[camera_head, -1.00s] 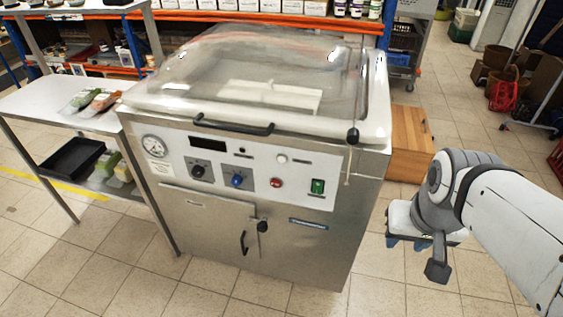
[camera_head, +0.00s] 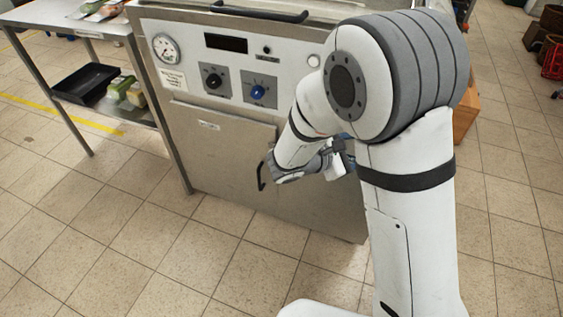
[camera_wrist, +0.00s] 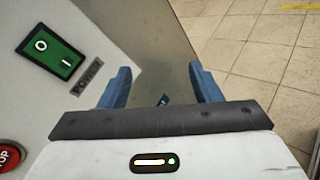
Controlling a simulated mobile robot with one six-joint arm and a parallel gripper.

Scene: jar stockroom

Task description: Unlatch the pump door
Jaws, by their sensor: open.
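The pump door (camera_head: 215,138) is a flat steel panel low on the front of the steel machine, and it looks closed. Its black handle (camera_head: 261,177) shows just left of my wrist in the head view. The latch beside the handle is hidden behind my arm. My gripper (camera_wrist: 162,85) is open, its two blue fingers apart with nothing held between them. In the head view it is mostly hidden by my arm, in front of the machine to the right of the handle. A small dark piece, too small to name, shows between the fingers.
The wrist view shows a green power switch (camera_wrist: 53,55) and a red stop button (camera_wrist: 9,156) close by. A blue knob (camera_head: 257,92), a black knob (camera_head: 213,81) and a gauge (camera_head: 166,48) sit above the door. A steel side table (camera_head: 112,28) stands left. Floor in front is clear.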

